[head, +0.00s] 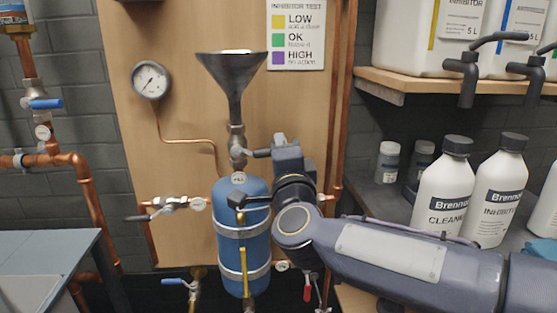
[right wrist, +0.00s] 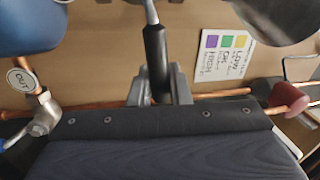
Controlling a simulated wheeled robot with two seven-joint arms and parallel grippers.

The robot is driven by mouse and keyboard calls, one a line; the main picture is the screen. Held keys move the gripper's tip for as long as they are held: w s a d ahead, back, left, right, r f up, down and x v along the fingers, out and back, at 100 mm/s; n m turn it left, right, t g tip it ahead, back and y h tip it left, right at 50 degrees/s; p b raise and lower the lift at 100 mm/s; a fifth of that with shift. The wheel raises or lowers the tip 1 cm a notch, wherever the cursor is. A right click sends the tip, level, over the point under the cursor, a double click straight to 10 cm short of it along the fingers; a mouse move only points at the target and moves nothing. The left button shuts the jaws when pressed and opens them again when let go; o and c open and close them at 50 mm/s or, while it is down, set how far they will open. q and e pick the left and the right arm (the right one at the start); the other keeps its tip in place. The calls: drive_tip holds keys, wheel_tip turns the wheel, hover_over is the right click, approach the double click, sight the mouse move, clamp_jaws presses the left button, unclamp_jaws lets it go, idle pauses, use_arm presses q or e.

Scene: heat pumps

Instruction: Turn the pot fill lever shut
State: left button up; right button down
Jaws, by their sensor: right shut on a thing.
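The blue dosing pot (head: 240,195) stands upright against the wooden board, with a metal funnel (head: 232,80) above it. The fill valve (head: 237,145) sits between funnel and pot, above a round tag. Its lever has a dark handle (head: 262,153) pointing right, roughly level, across the upright pipe. My right gripper (head: 283,152) is shut on this handle from the right; its fingertips are partly hidden in the head view. In the right wrist view the black lever handle (right wrist: 154,45) runs between the two fingers (right wrist: 160,92). My left gripper is not in view.
A pressure gauge (head: 151,80) and copper pipes are on the board. A side valve (head: 170,204) is left of the pot. A red-handled valve (head: 307,288) is below my right arm. White bottles (head: 445,185) stand right of the arm, under a shelf (head: 440,85) with large containers.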

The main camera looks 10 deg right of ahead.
drive_tip(key=shift+f+m+b, duration=0.7)
drive_tip(key=shift+m+b, duration=0.05)
drive_tip(key=shift+m, duration=0.15)
drive_tip(key=c, duration=1.4)
unclamp_jaws()
drive_tip(key=shift+s, duration=0.2)
drive_tip(key=s+f, duration=0.1)
drive_tip(key=s, duration=0.6)
drive_tip(key=shift+s+f+p, duration=0.15)
drive_tip(key=shift+f+p, duration=0.05)
drive_tip(key=shift+p, duration=0.2)
